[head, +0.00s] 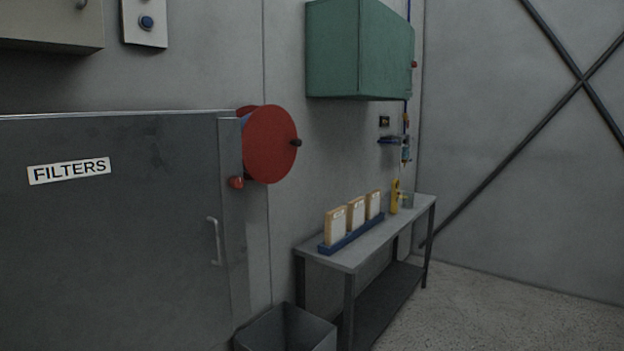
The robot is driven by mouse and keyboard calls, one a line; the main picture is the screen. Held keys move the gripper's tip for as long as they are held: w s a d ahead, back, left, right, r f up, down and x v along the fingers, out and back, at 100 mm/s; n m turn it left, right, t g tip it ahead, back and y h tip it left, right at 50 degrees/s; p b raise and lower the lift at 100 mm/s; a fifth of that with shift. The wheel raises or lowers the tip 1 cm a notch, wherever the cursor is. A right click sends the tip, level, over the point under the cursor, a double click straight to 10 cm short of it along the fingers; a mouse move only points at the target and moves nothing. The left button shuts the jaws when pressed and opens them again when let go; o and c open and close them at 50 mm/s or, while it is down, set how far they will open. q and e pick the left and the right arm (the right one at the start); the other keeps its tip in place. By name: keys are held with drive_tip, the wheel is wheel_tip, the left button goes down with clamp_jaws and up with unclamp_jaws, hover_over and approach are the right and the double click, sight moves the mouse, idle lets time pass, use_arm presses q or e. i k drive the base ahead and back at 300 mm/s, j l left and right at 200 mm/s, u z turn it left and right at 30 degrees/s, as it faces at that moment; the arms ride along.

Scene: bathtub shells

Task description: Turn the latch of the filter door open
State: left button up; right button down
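The filter door (120,220) is a dark grey metal panel filling the left of the head view, with a white "FILTERS" label (69,170) on it. It looks shut. A light grey bar handle (214,241) stands upright near its right edge. A small red knob-like part (236,183) sits at the door's upper right edge; it may be the latch, but it is too small to tell its turn position. Neither of my grippers is in view.
A red disc-shaped reel (270,144) juts from the wall right of the door. A grey open bin (286,330) stands below. A bench (340,258) holds several framed filters in a blue rack (352,235). A green cabinet (360,50) hangs above. Floor at right is clear.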

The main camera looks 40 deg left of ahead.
sight(235, 182)
drive_tip(key=i+l+u, duration=0.2)
drive_tip(key=i, duration=0.3)
drive_tip(key=i+u, duration=0.2)
drive_tip(key=i, duration=0.3)
drive_tip(key=i+l+u, duration=0.1)
drive_tip(key=u, duration=0.3)
drive_tip(key=i+l+u, duration=0.2)
drive_tip(key=u, duration=0.2)
drive_tip(key=i+l+u, duration=0.25)
drive_tip(key=u, duration=0.15)
drive_tip(key=i+l+u, duration=0.15)
drive_tip(key=l+u, duration=0.25)
drive_tip(key=j, duration=0.15)
